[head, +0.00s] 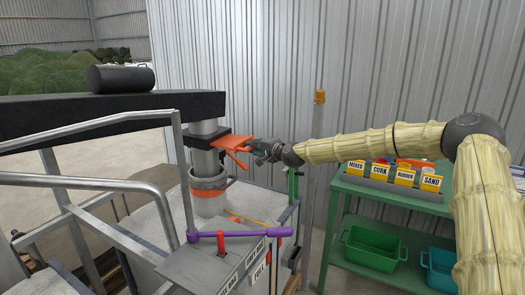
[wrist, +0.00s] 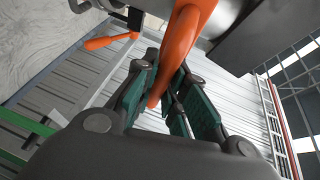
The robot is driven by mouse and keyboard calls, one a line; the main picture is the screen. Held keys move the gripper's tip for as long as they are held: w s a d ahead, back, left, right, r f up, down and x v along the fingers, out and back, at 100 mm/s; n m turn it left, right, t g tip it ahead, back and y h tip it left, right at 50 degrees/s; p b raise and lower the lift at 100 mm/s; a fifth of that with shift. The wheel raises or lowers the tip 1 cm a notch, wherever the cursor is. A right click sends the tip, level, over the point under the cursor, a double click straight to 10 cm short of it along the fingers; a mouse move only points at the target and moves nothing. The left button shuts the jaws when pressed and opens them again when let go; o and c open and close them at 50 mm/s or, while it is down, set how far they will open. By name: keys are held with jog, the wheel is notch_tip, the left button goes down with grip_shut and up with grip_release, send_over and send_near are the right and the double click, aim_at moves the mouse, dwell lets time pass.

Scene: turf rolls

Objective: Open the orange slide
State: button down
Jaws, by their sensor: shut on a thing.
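The orange slide (head: 230,141) is a flat plate that sticks out to the right from a dark collar on the upright grey pipe (head: 206,165). My gripper (head: 257,149) is at the plate's right end. In the wrist view a thick, curved orange handle (wrist: 188,42) runs down between the fingers of my gripper (wrist: 164,92), which are shut on it. It appears to be the slide's handle. The far end of the slide inside the collar is hidden, so how far it stands out of the pipe is hard to tell.
A smaller orange lever (wrist: 110,41) is beside the handle. Metal railings (head: 90,185) stand at left. A green shelf (head: 400,230) with labelled boxes (head: 381,170) stands at right.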

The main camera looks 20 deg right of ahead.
jog(key=shift+f, duration=0.1)
jog(key=c, duration=1.5)
grip_release()
jog(key=shift+o, duration=0.2)
jog(key=shift+s, duration=0.2)
jog(key=v, duration=1.1)
jog(key=shift+s+d, duration=0.2)
jog(key=shift+s, duration=0.15)
